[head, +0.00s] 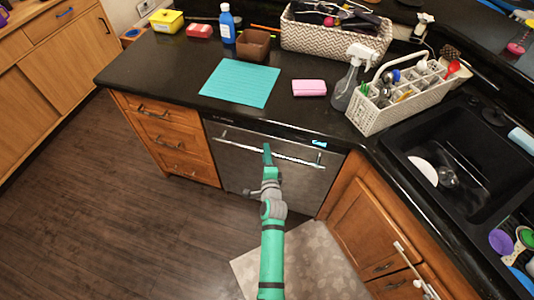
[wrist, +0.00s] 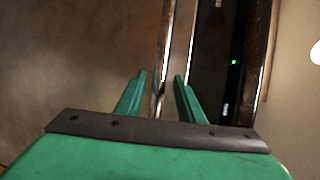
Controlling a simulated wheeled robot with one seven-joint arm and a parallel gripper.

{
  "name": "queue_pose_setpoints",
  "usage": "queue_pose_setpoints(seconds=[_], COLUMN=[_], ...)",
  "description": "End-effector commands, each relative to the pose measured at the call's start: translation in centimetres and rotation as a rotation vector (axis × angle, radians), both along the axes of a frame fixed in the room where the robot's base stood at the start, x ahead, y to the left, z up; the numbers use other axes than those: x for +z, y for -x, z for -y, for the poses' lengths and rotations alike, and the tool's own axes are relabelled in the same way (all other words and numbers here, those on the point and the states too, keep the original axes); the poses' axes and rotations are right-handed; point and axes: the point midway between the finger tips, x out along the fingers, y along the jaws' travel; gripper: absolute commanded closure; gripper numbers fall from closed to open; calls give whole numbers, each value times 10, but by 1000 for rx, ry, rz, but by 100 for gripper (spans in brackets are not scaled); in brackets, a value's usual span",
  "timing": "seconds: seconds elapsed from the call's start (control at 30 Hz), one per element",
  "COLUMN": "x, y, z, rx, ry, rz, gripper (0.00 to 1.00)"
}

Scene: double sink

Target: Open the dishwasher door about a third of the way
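The dishwasher (head: 240,165) is a dark grey steel front between wooden cabinets, under the black counter. Its door looks closed, flush with the cabinets. A long bar handle (head: 295,158) runs across its upper part, and a lit display (head: 319,143) sits above it. My gripper (head: 267,152) is in front of the handle's middle and hides part of it. In the wrist view my gripper (wrist: 160,80) has its two green fingers apart. The pale handle bar (wrist: 181,45) runs up the picture past the fingertips, partly in the gap; I see no clear grip on it.
Drawers (head: 168,140) stand left of the dishwasher and a cabinet door (head: 365,225) right of it. A beige mat (head: 310,262) lies on the floor in front. The wooden floor (head: 110,220) to the left is clear. The black sink (head: 455,150) is at the right.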

Motion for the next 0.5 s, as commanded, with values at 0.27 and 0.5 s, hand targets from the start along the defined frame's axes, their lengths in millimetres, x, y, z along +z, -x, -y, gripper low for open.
queue_pose_setpoints(seconds=[0.27,0.5], x=[-2,-2], y=[-9,-9], z=[5,5], rx=[-8,-9], ry=[1,1], rz=[-1,0], gripper=[65,82])
